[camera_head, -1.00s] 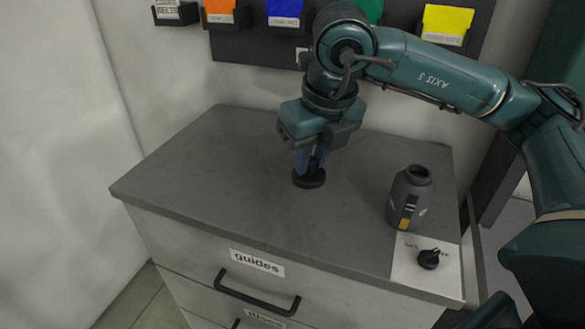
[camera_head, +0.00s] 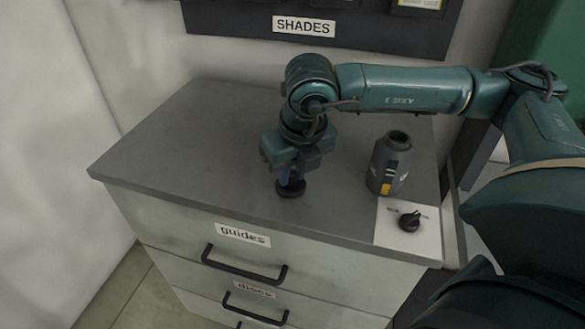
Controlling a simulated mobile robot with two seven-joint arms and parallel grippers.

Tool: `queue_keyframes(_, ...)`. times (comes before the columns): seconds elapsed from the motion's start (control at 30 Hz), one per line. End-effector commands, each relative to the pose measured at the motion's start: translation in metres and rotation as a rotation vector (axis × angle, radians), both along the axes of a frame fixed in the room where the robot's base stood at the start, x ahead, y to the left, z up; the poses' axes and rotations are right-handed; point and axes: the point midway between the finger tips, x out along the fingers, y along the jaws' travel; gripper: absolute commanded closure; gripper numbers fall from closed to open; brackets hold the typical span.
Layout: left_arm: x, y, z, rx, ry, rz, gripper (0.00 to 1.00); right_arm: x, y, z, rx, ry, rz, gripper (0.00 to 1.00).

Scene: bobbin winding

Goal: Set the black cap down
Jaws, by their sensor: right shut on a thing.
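The black cap (camera_head: 290,188) is a flat round disc at the grey cabinet top (camera_head: 190,150), left of centre in the head view. My right gripper (camera_head: 291,177) points down and is shut on the cap from above. The cap is at or just above the surface; I cannot tell whether it touches. My right arm hides part of the top behind it. My left gripper is not in view.
A dark grey bottle (camera_head: 389,163) with an open neck stands right of the gripper. In front of it is a white plate with a black knob (camera_head: 409,221). Drawers with black handles (camera_head: 243,266) are below. The top's left side is clear.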

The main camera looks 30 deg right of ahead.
Motion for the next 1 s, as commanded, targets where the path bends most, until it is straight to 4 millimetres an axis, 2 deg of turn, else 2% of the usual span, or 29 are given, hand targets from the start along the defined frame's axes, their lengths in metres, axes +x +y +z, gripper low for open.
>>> queue_keyframes(0.2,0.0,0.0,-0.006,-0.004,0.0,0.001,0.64,0.0,0.0,-0.005,0.0,0.001,0.0,0.98)
queue_keyframes(0.23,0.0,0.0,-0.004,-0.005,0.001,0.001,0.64,0.0,0.0,-0.003,-0.001,0.001,0.0,0.78)
queue_keyframes(0.5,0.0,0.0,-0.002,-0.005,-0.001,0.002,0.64,0.0,0.0,-0.002,0.0,0.001,0.001,0.58)
queue_keyframes(0.83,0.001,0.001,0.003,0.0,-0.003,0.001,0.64,0.0,0.0,0.004,0.001,-0.001,0.001,0.58)
queue_keyframes(1.0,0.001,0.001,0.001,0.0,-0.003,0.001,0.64,-0.007,0.001,0.032,0.001,-0.005,0.002,0.58)
